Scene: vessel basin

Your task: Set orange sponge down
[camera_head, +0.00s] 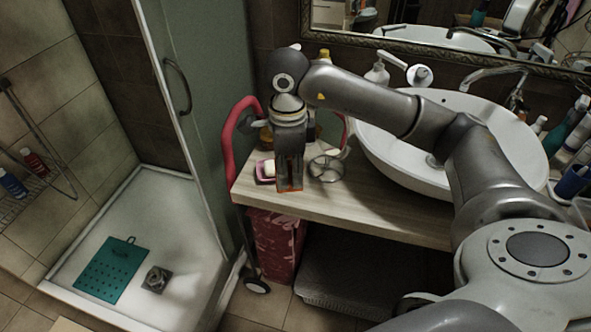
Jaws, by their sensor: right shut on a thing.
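My right gripper (289,177) reaches in from the right and points down over the left part of the wooden counter (370,205). It is shut on the orange sponge (290,189), of which only thin orange edges show around the fingers. The sponge is close to the counter's front edge; I cannot tell whether it touches the top. My left gripper is not in view.
A pink soap dish (261,179) stands just left of the gripper, and a round metal wire holder (326,168) just right. The white basin (400,165) fills the counter's right. A red-handled trolley (232,135) stands at the left end.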

